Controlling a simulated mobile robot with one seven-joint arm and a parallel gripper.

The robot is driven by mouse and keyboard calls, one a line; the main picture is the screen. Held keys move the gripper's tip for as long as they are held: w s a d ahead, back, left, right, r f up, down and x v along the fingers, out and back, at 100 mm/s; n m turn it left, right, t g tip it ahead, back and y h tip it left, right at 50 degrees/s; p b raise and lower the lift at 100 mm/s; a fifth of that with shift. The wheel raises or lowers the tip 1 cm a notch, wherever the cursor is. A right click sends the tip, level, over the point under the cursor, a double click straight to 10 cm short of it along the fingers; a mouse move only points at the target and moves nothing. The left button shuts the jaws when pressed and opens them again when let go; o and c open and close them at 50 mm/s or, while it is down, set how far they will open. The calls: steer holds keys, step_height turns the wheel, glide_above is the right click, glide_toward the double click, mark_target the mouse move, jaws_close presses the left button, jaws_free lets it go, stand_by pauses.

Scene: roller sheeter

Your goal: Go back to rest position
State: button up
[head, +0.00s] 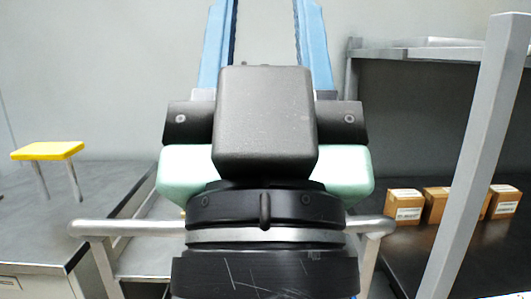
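My gripper (266,25) points up in the middle of the head view, with its dark housing facing me. Its two blue fingers stand well apart, and only bare wall shows between them. The fingertips run out of the top of the picture. Behind my wrist is a metal machine that appears to be the roller sheeter, with a rounded metal bar (125,228) showing on both sides of my arm. My arm hides the middle of it.
A yellow pad on metal legs (48,151) stands at the left over a dark surface (30,235). Several small cardboard boxes (404,206) sit on the right-hand table. A slanted metal post (485,150) crosses in front of them. A grey shelf (430,52) is behind.

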step_height(320, 180, up, 19)
steer(key=p, duration=1.7)
steer(key=shift+r, duration=0.2)
steer(key=shift+f, duration=0.1)
